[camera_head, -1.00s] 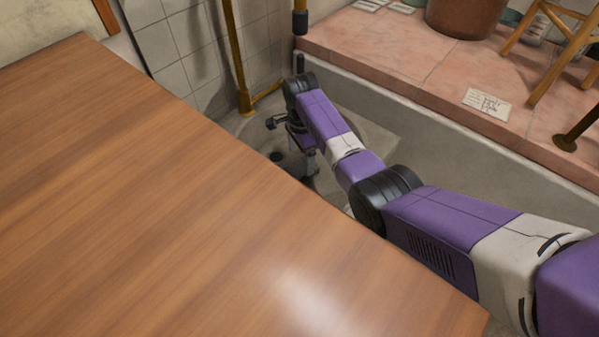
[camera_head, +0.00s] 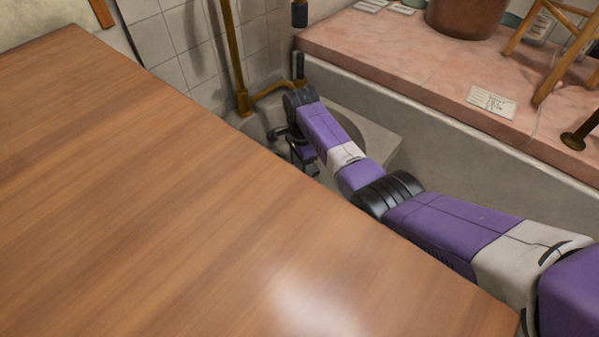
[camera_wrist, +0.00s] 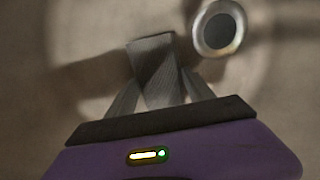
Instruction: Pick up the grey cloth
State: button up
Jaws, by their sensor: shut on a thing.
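My gripper (camera_head: 308,166) is down in the low basin beyond the table edge in the head view, and its tips are hidden behind that edge. In the wrist view my gripper (camera_wrist: 158,92) has its two fingers close together. A grey, finely ribbed, folded piece, the grey cloth (camera_wrist: 155,62), lies between the fingers and stands out past them. The gripper is shut on it. The cloth cannot be made out in the head view.
A wooden table (camera_head: 150,190) fills the left and front. A round metal drain ring (camera_wrist: 219,30) sits just beside the cloth. A yellow pipe (camera_head: 236,60) runs down the tiled wall. A pink tiled ledge (camera_head: 440,75) borders the basin on the right.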

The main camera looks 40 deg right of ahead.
jog(key=shift+r+p, duration=2.65)
jog(key=shift+r, duration=2.35)
jog(key=shift+c, duration=0.3)
